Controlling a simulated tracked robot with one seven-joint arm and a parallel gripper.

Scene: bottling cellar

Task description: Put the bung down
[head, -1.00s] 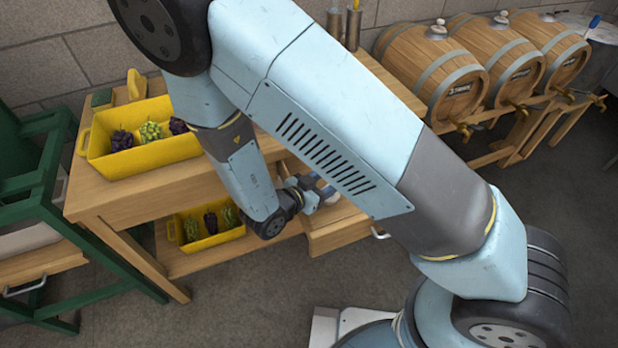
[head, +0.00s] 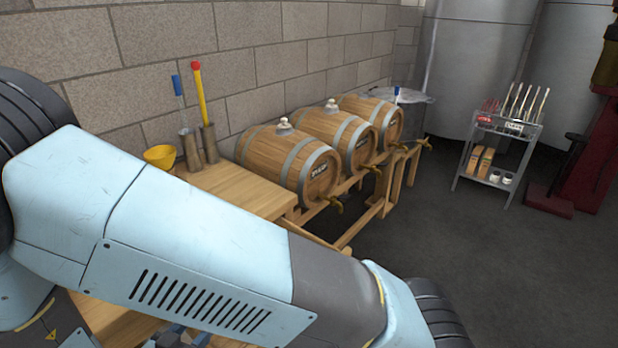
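Three wooden barrels lie on a stand in the head view: the near barrel (head: 300,166), the middle barrel (head: 340,138) and the far barrel (head: 378,116). A pale bung (head: 284,126) sits on top of the near barrel and another pale bung (head: 332,105) on the middle one. I cannot make out one on the far barrel. My gripper (head: 188,338) shows only as small blue-grey parts at the bottom edge, low beside the wooden bench. My arm covers most of the area around it. Whether its fingers hold a bung is hidden.
The wooden bench (head: 235,190) carries a yellow funnel (head: 160,157) and two metal holders with a blue-topped and a red-topped tool. A grey trolley (head: 500,150) with tools and bottles stands at the right, before large tanks (head: 480,65). Dark floor is clear between stand and trolley.

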